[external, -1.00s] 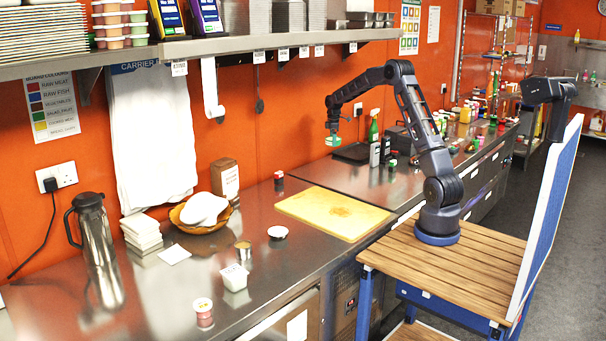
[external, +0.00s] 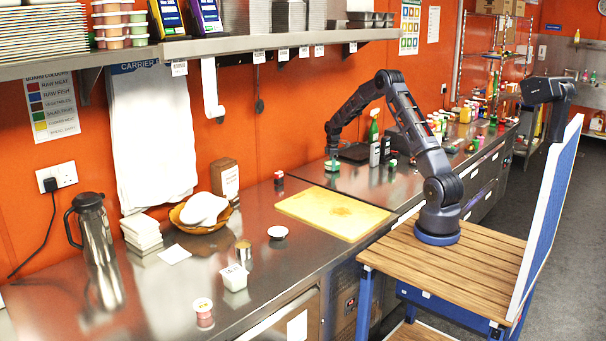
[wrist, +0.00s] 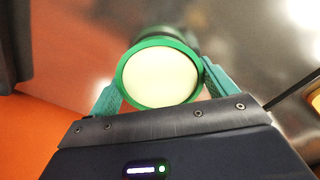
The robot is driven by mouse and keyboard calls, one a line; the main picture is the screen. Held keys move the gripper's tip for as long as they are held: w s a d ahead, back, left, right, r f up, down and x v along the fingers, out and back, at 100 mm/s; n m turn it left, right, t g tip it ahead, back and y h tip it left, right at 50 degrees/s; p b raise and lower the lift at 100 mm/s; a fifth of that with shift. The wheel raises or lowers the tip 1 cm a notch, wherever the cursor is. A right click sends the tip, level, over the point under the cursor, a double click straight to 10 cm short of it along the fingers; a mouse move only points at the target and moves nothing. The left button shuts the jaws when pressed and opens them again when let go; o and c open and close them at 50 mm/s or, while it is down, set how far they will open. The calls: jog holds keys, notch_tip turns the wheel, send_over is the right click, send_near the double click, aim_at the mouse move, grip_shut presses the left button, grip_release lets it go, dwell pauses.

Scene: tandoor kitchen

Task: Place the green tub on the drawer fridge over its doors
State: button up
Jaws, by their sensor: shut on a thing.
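My gripper (external: 332,161) is shut on the green tub (wrist: 122,80), a round tub with a green rim and a pale cream top. In the wrist view, the teal fingers of my gripper (wrist: 162,88) hold it from both sides. In the external view, the green tub (external: 332,166) is small, low over the steel worktop near the orange wall, behind the cutting board. I cannot tell whether its base touches the steel. The steel counter (external: 300,180) runs along the wall, with drawer fronts (external: 484,177) farther along; which part is the drawer fridge is unclear.
A yellow cutting board (external: 335,214) lies in front. A green spray bottle (external: 374,128), dark bottles (external: 375,154) and a black tray (external: 356,152) stand right of my gripper. A small red-topped jar (external: 279,178) is to its left.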

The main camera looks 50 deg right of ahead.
jog(key=shift+f, duration=0.2)
jog(key=shift+f, duration=0.15)
jog(key=o, duration=1.1)
jog(key=shift+c, duration=0.2)
